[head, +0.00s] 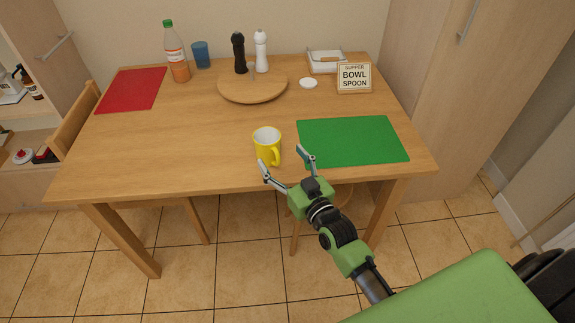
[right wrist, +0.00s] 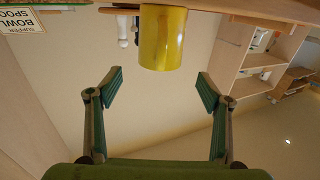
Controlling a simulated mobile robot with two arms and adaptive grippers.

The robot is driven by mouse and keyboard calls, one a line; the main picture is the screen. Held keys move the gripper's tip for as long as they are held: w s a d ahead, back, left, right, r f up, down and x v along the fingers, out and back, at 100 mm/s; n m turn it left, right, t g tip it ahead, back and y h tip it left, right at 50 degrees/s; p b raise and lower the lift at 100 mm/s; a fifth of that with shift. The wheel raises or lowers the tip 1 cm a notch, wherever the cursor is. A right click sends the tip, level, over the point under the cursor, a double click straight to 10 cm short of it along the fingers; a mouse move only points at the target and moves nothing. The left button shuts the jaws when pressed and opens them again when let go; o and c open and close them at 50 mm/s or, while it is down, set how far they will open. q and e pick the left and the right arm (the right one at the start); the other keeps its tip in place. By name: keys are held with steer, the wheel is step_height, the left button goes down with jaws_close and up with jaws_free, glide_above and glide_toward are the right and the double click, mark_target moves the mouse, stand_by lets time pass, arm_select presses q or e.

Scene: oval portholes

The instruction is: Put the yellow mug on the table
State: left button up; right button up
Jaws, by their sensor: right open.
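The yellow mug (head: 265,146) stands upright on the wooden table (head: 205,135) near its front edge, with its white inside showing and its handle toward the front right. In the right wrist view the mug (right wrist: 162,38) appears upside down at the top, beyond the fingertips. My right gripper (head: 284,158) is open at the table's front edge, just in front of the mug. Its two fingers are spread apart in the right wrist view (right wrist: 156,90), with nothing between them. My left gripper is not in view.
A green mat (head: 352,141) lies right of the mug, a red mat (head: 133,90) at the far left. Table left of the mug is clear.

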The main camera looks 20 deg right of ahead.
steer(key=shift+s+d, duration=0.2)
steer(key=shift+s, duration=1.15)
steer(key=s+a+f+n+g, duration=0.1)
steer(key=s+a+f+g, duration=0.3)
steer(key=s+f+g, duration=0.45)
steer(key=s+d+f+g+h, duration=0.1)
steer(key=s+g, duration=0.2)
steer(key=s, duration=0.7)
steer(key=s+d+f+g, duration=0.1)
steer(key=s+d+g, duration=0.15)
steer(key=s, duration=0.75)
step_height(320, 180, down, 27)
steer(key=s+g, duration=0.2)
steer(key=s, duration=0.1)
steer(key=s+d+f+g, duration=0.1)
steer(key=s+d+f, duration=0.1)
steer(key=s+f, duration=1.3)
steer(key=shift+s+d+f+h+p, duration=0.15)
steer(key=shift+s+d+h+p, duration=0.2)
steer(key=shift+s, duration=0.55)
